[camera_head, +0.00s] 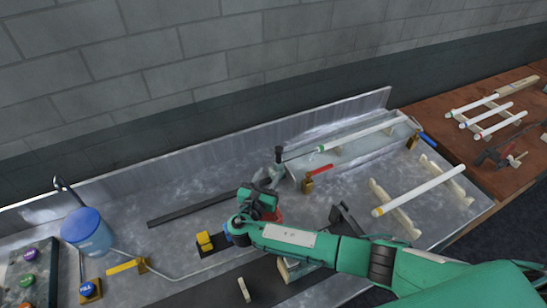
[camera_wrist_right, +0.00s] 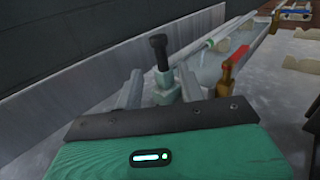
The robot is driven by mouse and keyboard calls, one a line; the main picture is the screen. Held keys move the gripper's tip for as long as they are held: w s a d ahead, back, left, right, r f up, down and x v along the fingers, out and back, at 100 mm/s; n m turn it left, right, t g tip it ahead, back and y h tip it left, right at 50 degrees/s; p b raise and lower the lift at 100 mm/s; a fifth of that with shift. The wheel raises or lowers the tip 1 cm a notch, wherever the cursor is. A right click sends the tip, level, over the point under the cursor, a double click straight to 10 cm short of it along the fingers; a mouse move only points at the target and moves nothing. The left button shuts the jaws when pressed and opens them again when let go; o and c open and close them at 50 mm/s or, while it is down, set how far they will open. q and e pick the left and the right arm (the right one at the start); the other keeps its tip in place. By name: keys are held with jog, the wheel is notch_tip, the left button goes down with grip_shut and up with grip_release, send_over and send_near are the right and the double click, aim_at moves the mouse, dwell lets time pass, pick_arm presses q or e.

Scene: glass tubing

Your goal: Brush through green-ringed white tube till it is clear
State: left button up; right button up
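The green-ringed white tube (camera_head: 360,134) lies on a pale support at the back of the metal bench; its green ring (camera_head: 321,149) is at the near left end. A pale green piece with a black knob (camera_head: 278,155) stands left of that end, and a thin rod runs from it towards the tube. My right gripper (camera_head: 272,179) is low at this piece. In the right wrist view its two fingers (camera_wrist_right: 161,82) stand apart on either side of the black-knobbed piece (camera_wrist_right: 160,50), with a gap visible at the left. The tube's inside cannot be seen. My left gripper is not in view.
A yellow-ringed tube (camera_head: 420,190) rests on wooden supports at the right. A blue-lidded container (camera_head: 85,230) is at the left. Several tubes lie on the brown table (camera_head: 480,170). The back wall limits room behind.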

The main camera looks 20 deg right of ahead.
jog(key=shift+p+v, duration=0.35)
jog(key=shift+v, duration=1.05)
jog(key=shift+f, duration=0.1)
